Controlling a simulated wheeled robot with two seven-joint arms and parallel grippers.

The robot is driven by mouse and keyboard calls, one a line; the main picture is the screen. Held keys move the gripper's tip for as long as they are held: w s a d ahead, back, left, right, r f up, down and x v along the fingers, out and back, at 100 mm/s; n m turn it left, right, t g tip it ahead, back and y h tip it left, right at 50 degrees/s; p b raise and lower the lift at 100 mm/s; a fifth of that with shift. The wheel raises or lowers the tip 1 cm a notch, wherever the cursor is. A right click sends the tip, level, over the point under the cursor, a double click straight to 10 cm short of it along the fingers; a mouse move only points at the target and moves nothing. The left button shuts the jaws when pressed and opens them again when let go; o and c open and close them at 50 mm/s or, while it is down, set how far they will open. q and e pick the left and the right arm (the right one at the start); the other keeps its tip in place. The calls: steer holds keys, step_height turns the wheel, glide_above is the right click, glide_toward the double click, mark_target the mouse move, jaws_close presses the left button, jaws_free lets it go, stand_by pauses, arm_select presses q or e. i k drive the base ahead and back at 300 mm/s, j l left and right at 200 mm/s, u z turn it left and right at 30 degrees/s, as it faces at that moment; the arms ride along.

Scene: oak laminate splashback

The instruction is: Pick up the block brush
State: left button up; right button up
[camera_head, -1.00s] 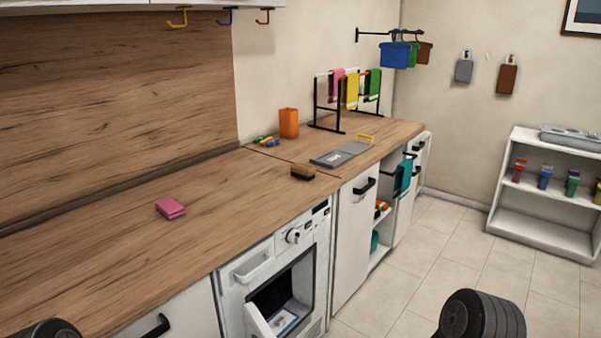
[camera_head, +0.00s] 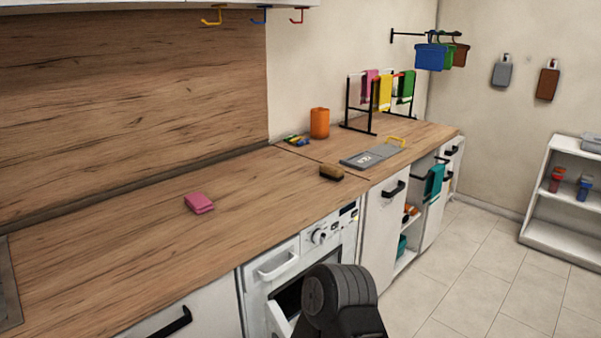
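The block brush (camera_head: 331,172) is a small brown block with a darker top. It lies on the wooden worktop (camera_head: 255,225), near its front edge, above the right end of the washing machine. A dark, ribbed part of my own arm shows at the bottom centre, in front of the washing machine. Neither of my grippers shows in the view. Nothing is touching the brush.
A pink sponge or folded cloth (camera_head: 199,203) lies left of the brush. The washing machine (camera_head: 290,262) door hangs open. Tiled floor is clear at right.

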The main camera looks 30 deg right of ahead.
mark_target(336, 173)
steer(key=k+l+u, duration=0.1)
steer(key=l+u, duration=0.35)
steer(key=k+l+u, duration=0.1)
steer(key=l+u, duration=0.2)
steer(key=u, duration=0.2)
steer(key=k+l+u, duration=0.1)
steer(key=u, duration=0.4)
steer(key=k+l+u, duration=0.15)
steer(key=u, duration=0.3)
steer(key=k+l+u, duration=0.15)
steer(key=u, duration=0.35)
steer(key=k+l+u, duration=0.15)
steer(key=u, duration=0.35)
steer(key=k+l+u, duration=0.15)
steer(key=k+u, duration=0.25)
steer(key=k, duration=0.45)
steer(key=k+l+z, duration=0.15)
steer(key=k+z, duration=0.3)
steer(key=k+l+z, duration=0.2)
steer(key=z, duration=0.25)
steer(key=k+l+z, duration=0.25)
steer(key=l+z, duration=0.2)
